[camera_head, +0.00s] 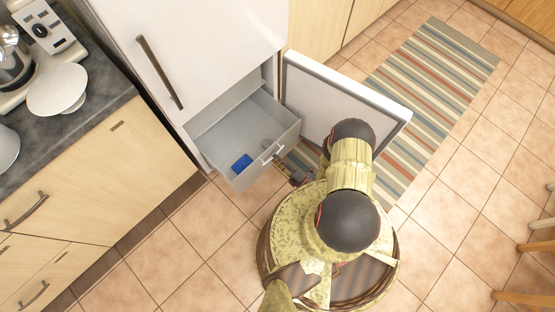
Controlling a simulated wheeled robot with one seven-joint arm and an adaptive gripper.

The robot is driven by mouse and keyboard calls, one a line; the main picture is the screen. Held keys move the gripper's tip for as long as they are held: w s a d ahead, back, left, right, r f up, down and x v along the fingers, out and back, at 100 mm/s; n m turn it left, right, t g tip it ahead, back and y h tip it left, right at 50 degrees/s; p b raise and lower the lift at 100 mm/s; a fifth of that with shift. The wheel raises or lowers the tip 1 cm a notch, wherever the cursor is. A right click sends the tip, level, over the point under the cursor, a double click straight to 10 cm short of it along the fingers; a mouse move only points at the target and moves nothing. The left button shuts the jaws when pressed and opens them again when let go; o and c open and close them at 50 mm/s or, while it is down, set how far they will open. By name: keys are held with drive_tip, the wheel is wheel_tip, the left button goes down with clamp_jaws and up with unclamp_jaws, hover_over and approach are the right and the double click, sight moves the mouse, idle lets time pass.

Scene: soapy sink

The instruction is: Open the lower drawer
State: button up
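The lower drawer (215,130) is a light grey drawer in the white fridge unit, pulled well out. A small blue block (241,162) lies in it, near the front. Its pale handle (268,155) is on the front panel. My gripper (284,165) is low, just outside the front panel, close to the handle. I cannot tell whether it touches the handle. The fingers are small and dark here, partly covered by my arm, so I cannot tell open from shut.
The white lower door (340,90) stands swung open right of the drawer, close to my arm. The upper door (205,40) is closed. A counter with a coffee machine (45,25) is at left. A striped rug (440,80) lies at right. Tiled floor is clear at front left.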

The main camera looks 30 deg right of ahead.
drive_tip(key=o, duration=0.5)
